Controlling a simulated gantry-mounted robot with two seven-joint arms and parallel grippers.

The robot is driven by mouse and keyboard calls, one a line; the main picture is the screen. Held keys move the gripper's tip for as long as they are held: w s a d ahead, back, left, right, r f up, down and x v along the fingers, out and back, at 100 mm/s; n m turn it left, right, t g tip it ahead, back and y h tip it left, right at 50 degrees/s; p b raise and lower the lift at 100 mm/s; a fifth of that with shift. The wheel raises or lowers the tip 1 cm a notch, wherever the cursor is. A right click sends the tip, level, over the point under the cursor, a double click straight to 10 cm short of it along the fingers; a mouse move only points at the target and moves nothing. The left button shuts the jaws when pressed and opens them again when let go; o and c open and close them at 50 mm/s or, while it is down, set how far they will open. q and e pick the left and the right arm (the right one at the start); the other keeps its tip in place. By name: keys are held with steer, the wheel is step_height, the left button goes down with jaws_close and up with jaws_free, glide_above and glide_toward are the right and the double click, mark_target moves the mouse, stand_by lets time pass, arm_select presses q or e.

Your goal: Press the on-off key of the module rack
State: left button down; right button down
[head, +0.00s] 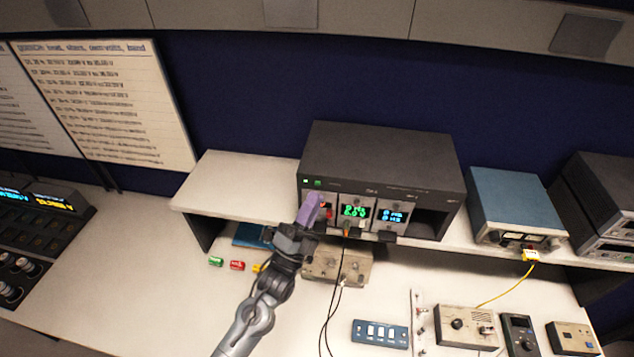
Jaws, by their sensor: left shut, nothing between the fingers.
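The module rack (385,153) is a dark grey box on the raised shelf. Its front holds modules with lit green and blue displays and an empty bay at the right. At the upper left of its front are a small white square (306,181) and a small green patch (318,184); I cannot tell which is the on-off key. My left gripper (315,198) has purple fingers, is shut and empty, and points up at the rack's left front, just below the green patch. It hides part of the leftmost module. I cannot tell whether it touches the rack. My right gripper is not in view.
A blue instrument (515,196) with a yellow lead stands right of the rack. A beige box (338,265) with black cables sits below the rack. Small green (216,262) and red (237,266) items lie left of my arm.

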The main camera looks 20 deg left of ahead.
arm_select(q)
steer(key=shift+s+d+p, duration=0.2)
steer(key=shift+s+p, duration=0.2)
steer(key=shift+s, duration=0.8)
steer(key=shift+s+d+p, duration=0.2)
steer(key=shift+s+p, duration=0.15)
steer(key=shift+s, duration=0.8)
steer(key=s+a+f+n+g+y+p, duration=0.2)
steer(key=s+f+n+g, duration=0.6)
steer(key=s+g, duration=0.3)
steer(key=s+a+f+n+g+y+p, duration=0.3)
steer(key=s+f+n+g, duration=0.5)
steer(key=s+g, duration=0.3)
steer(key=s, duration=0.4)
steer(key=shift+s+a+y, duration=0.15)
steer(key=shift+s+y, duration=0.05)
steer(key=shift+y, duration=0.1)
